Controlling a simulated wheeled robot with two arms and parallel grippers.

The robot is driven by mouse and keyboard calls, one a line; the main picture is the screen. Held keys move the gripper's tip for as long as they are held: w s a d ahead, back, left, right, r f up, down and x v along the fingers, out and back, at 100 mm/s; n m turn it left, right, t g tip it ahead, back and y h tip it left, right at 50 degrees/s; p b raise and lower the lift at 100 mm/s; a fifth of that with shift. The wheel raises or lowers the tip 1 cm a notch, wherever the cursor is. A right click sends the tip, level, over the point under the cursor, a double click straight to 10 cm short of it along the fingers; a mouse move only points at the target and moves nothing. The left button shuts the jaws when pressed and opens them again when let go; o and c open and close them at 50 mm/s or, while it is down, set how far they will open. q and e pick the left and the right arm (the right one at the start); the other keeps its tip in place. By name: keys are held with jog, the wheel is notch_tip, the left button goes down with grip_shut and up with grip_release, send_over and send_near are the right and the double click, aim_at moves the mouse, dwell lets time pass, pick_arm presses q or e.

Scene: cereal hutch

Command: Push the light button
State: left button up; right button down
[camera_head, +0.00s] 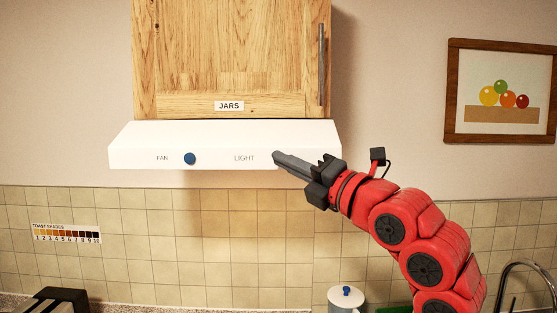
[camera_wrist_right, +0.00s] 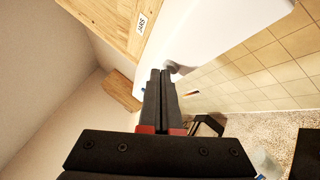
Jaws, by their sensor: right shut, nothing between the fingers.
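The white range hood (camera_head: 215,135) carries the printed words FAN and LIGHT on its front face. A blue round knob (camera_head: 190,158) sits right of the word FAN. My right gripper (camera_head: 277,155) is shut and empty. Its tips are at the hood's front face, just right of the word LIGHT, and cover that spot. The light button itself is hidden or cannot be made out. In the right wrist view the closed fingers (camera_wrist_right: 160,74) point at the white hood (camera_wrist_right: 205,35); a small grey patch shows beside the tips. I cannot tell whether the tips touch.
A wooden cabinet (camera_head: 230,60) labelled JARS is above the hood. A framed picture (camera_head: 502,127) hangs at right. Below are a white lidded jar (camera_head: 346,299), a dark appliance (camera_head: 55,301) and a faucet (camera_head: 510,266).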

jog(key=shift+w, duration=0.15)
jog(key=shift+s+b, duration=0.55)
jog(key=shift+s, duration=0.05)
jog(key=s+b, duration=0.3)
jog(key=s, duration=0.3)
dwell(0.4)
